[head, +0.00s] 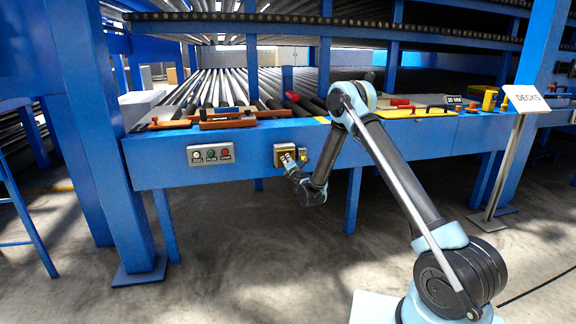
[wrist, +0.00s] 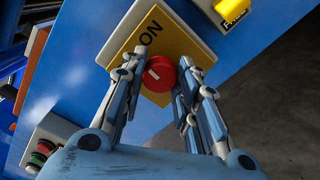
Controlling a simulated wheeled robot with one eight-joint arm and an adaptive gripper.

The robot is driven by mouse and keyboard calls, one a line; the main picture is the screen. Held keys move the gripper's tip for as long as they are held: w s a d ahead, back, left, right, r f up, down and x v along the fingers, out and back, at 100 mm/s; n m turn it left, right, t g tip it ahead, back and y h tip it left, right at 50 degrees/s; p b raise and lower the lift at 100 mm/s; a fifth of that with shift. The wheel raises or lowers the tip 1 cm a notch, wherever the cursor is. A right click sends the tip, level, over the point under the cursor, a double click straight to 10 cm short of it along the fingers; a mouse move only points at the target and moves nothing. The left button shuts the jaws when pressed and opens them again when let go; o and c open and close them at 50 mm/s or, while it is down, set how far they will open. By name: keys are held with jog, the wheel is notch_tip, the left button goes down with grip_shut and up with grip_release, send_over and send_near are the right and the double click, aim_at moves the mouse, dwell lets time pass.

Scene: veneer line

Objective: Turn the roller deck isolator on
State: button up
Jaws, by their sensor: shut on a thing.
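The isolator's round red knob (wrist: 159,75) sits on a yellow plate (wrist: 135,45) marked ON, on a pale box fixed to the blue beam. A small white mark shows on the knob's face, left of its middle. In the head view the yellow plate (head: 284,147) is partly hidden by my gripper (head: 289,160). In the wrist view my gripper (wrist: 163,88) has its fingers on both sides of the knob, shut on it. The fingers cover parts of the plate's lower area, and I cannot read any other marking there.
A button panel (head: 211,154) with white, green and red buttons is left on the same beam. A yellow fitting (wrist: 230,10) is close beside the isolator. Tools lie on the ledge above, including an orange one (head: 228,123). A DECKS sign (head: 527,99) stands right.

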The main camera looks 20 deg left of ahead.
jog(key=shift+w+d+f+m, duration=0.1)
jog(key=shift+d+m, duration=0.05)
jog(key=shift+m, duration=1.8)
jog(key=shift+d+m, duration=0.15)
jog(key=shift+m, duration=1.8)
jog(key=o, duration=1.1)
jog(key=shift+a, duration=0.1)
jog(key=v, duration=0.7)
